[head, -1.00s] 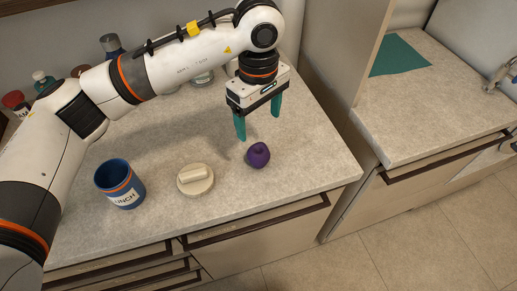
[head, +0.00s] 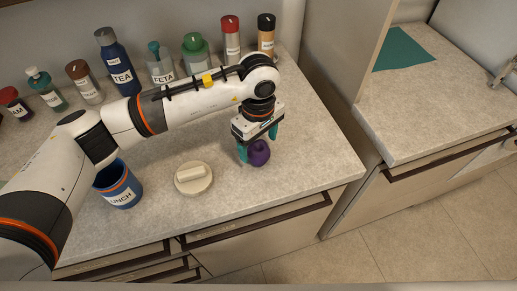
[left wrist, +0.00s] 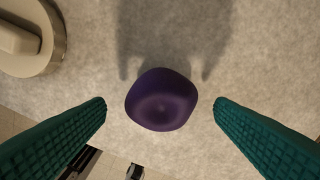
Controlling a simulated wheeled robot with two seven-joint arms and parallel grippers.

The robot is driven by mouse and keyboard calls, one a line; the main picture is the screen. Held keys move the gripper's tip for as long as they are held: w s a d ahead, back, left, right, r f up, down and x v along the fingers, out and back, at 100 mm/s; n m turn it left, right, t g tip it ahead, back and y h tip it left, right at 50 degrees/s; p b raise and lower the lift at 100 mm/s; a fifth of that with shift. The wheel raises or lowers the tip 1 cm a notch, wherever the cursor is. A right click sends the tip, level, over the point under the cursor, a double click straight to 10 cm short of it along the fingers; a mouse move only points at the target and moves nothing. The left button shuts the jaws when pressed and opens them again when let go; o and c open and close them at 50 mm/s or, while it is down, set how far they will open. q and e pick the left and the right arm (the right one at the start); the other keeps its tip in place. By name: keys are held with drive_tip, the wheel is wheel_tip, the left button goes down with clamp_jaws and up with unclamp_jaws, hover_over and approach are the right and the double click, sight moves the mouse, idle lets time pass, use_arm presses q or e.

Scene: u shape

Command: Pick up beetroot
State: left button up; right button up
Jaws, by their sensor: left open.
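The purple beetroot (head: 259,154) rests on the grey stone counter near its front right part. In the left wrist view the beetroot (left wrist: 162,100) lies between the two green fingers, with a gap on each side. My left gripper (head: 257,147) is open and lowered over the beetroot, its fingertips at about the beetroot's height in the head view. The fingers do not touch it in the left wrist view (left wrist: 160,103). My right gripper is not in view.
A round cream lid (head: 194,180) lies left of the beetroot, and a blue LUNCH jar (head: 121,190) stands further left. Several bottles, such as the TEA bottle (head: 117,65), line the back wall. A tall panel (head: 352,60) stands to the right.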

sight(259, 146)
use_arm(q)
drive_tip(key=shift+f+p, duration=0.4)
drive_tip(key=shift+f, duration=1.4)
drive_tip(key=c, duration=1.1)
drive_tip(key=shift+w+r, duration=0.1)
drive_tip(key=shift+r, duration=0.1)
